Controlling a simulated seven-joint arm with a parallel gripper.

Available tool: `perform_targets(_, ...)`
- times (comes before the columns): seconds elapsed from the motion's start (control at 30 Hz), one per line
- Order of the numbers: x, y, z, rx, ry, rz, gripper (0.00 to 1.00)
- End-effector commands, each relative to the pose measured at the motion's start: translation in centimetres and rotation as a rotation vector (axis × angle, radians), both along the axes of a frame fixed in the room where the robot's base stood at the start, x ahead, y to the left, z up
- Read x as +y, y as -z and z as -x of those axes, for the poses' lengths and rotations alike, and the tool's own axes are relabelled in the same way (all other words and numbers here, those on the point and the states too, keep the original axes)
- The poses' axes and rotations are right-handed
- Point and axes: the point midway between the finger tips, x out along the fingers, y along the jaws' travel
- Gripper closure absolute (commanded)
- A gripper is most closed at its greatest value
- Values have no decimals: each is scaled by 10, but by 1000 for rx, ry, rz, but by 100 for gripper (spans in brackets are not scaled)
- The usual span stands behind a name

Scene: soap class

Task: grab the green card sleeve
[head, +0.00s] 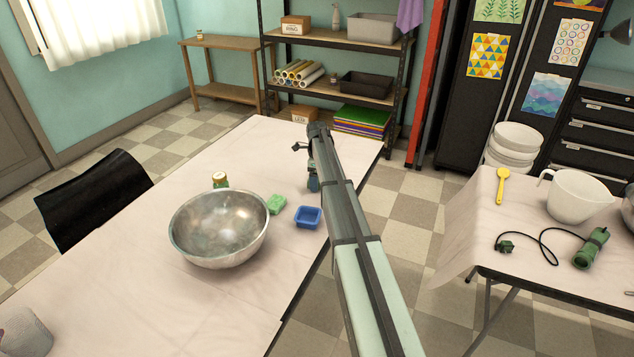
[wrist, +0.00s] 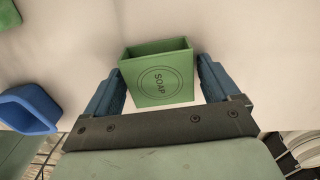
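The green card sleeve (wrist: 160,80) is an open-topped box with a round SOAP mark on its near face. In the wrist view it stands between the two blue fingers of my gripper (wrist: 160,68). The fingers are apart, one on each side of it, with a narrow gap showing on the right; contact on the left is hard to tell.
A blue mould (head: 307,217) and a green block (head: 275,203) lie left of my gripper. A second table (head: 520,250) with a white jug (head: 575,196) is across a gap on the right.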

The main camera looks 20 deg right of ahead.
Motion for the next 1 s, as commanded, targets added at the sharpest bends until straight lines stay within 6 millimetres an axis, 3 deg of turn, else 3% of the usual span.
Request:
perform_targets(0.43, 0, 0, 0, 0, 0, 0, 53)
perform_targets(0.77, 0, -8, 0, -1, 0, 1, 53)
perform_targets(1.0, 0, -46, -1, -2, 0, 0, 53)
